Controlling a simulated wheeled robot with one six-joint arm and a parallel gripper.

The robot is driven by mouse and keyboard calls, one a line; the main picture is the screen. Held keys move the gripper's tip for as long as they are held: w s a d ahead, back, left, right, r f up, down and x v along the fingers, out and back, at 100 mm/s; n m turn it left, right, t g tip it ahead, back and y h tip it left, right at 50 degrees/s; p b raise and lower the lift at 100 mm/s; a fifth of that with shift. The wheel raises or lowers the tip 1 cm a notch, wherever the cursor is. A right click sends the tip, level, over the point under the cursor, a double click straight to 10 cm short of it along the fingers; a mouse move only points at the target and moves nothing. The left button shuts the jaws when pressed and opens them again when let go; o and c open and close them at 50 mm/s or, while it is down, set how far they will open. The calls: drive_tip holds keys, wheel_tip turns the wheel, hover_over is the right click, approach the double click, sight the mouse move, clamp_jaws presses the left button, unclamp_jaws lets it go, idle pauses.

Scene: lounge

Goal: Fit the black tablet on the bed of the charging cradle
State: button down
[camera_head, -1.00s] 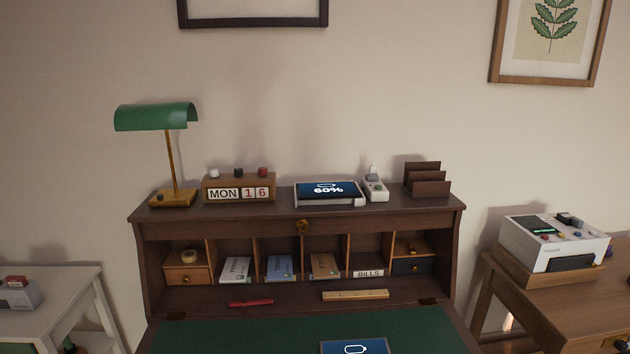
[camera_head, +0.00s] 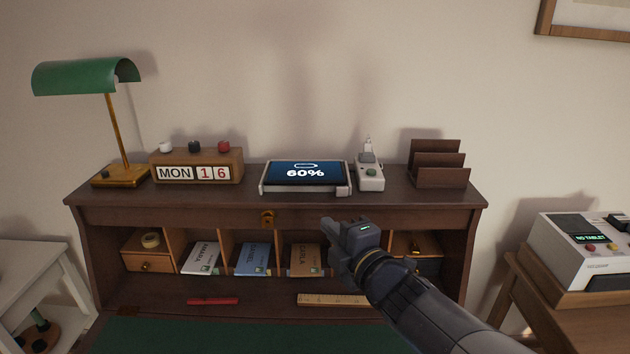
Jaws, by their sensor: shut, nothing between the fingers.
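A black tablet (camera_head: 305,173) with a lit blue screen reading 60% lies on the pale grey charging cradle (camera_head: 348,186) on top of the desk. It lies between the cradle's side rails and looks level; I cannot tell its exact seating underneath. My gripper (camera_head: 332,232) is shut and empty. It is in front of the desk's upper shelf, lower and right of the cradle and apart from it, and it hides part of the right pigeonholes.
A calendar block (camera_head: 197,167) and green lamp (camera_head: 87,76) stand left. A white machine (camera_head: 590,248) reading "NO TABLET" is far right.

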drive_tip(key=n+y, duration=0.1)
drive_tip(key=p, duration=0.2)
approach(303, 184)
drive_tip(key=w+a, duration=0.2)
drive_tip(key=a, duration=0.1)
drive_tip(key=w+a, duration=0.1)
drive_tip(key=w, duration=0.1)
drive_tip(key=shift+a+r, duration=0.25)
drive_tip(key=shift+a, duration=0.1)
drive_tip(key=shift+w+d+p, duration=0.2)
drive_tip(key=shift+w+p, duration=0.15)
drive_tip(key=shift+w, duration=0.3)
drive_tip(key=shift+w+f, duration=0.1)
drive_tip(key=shift+w+d+f+b, duration=0.1)
drive_tip(key=shift+w+d+b, duration=0.1)
drive_tip(key=shift+w+b, duration=0.45)
drive_tip(key=shift+r, duration=0.25)
